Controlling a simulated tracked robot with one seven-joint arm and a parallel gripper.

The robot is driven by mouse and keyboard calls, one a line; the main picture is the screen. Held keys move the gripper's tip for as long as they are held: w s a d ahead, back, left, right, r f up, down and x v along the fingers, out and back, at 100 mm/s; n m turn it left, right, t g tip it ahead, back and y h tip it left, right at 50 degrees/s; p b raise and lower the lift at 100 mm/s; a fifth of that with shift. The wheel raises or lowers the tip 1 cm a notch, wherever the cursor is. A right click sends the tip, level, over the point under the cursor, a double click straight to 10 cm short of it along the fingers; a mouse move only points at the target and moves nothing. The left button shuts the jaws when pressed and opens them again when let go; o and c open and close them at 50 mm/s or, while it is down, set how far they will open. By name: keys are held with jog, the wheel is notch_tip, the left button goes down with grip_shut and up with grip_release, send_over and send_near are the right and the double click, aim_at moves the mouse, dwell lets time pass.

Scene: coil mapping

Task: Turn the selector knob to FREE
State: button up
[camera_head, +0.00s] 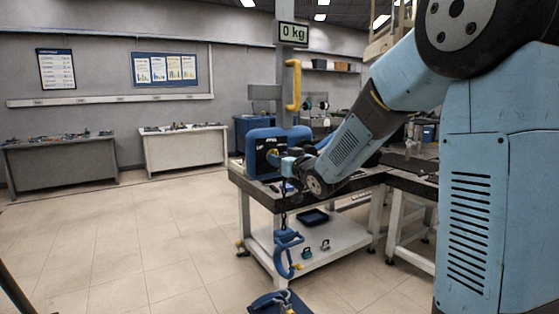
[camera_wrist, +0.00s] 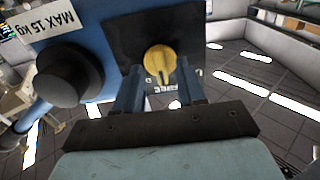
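The yellow selector knob (camera_wrist: 160,62) sits on a black panel (camera_wrist: 122,30) on the blue housing. Its raised ridge runs roughly up and down in the wrist view, tilted slightly. Lettering shows just below the knob, seemingly inverted and partly hidden; I cannot read it surely. My gripper (camera_wrist: 161,72) is open, with one finger on each side of the knob. I cannot tell whether either finger touches it. In the head view the blue housing (camera_head: 257,136) stands on the table, and my gripper (camera_head: 287,164) is at its front, partly covering the panel.
A black round knob (camera_wrist: 68,75) protrudes beside the panel, near a MAX 15 kg label (camera_wrist: 60,20). A blue hook (camera_head: 287,242) hangs below the housing on a chain. A yellow handle (camera_head: 294,86) and a 0 kg display (camera_head: 293,33) are above. Open floor (camera_head: 130,240) lies left.

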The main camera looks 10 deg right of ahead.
jog(key=v, duration=1.3)
jog(key=shift+s, duration=0.1)
jog(key=shift+d, duration=0.15)
jog(key=s+d+f+m+g+h, duration=0.2)
jog(key=s+d+m+g+h, duration=0.25)
jog(key=s+d+h, duration=0.5)
jog(key=s+f+g+y, duration=0.1)
jog(key=s+g, duration=0.2)
jog(key=s, duration=0.5)
jog(key=s+a+f+g, duration=0.1)
jog(key=s+f+g, duration=0.1)
jog(key=s, duration=0.7)
jog(key=shift+s+a+m+g+y, duration=0.25)
jog(key=shift+m+g+y, duration=0.1)
jog(key=shift+g, duration=0.2)
